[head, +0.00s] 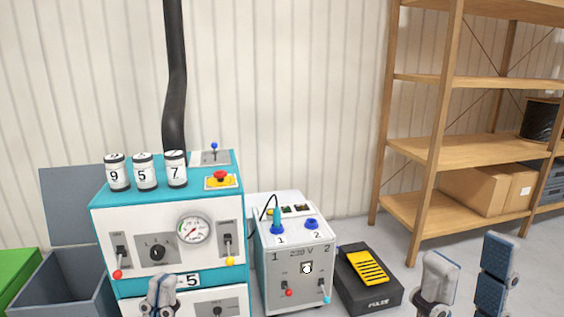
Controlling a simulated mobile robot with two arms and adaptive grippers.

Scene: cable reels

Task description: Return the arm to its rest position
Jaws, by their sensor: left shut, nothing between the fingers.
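My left gripper (162,283) is at the bottom left, in front of the white and teal machine (173,246). Its fingers are together with nothing between them, and they cover part of the machine's lower front. My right gripper (468,252) is at the bottom right over the floor. Its two fingers stand wide apart with nothing between them. The rest of both arms is out of view.
A white 230 V box (271,255) with levers stands right of the machine. A black pedal with a yellow top (367,266) lies beside it. Three numbered canisters (144,174) stand on the machine. Grey bin (62,285) at left, wooden shelf (460,150) at right.

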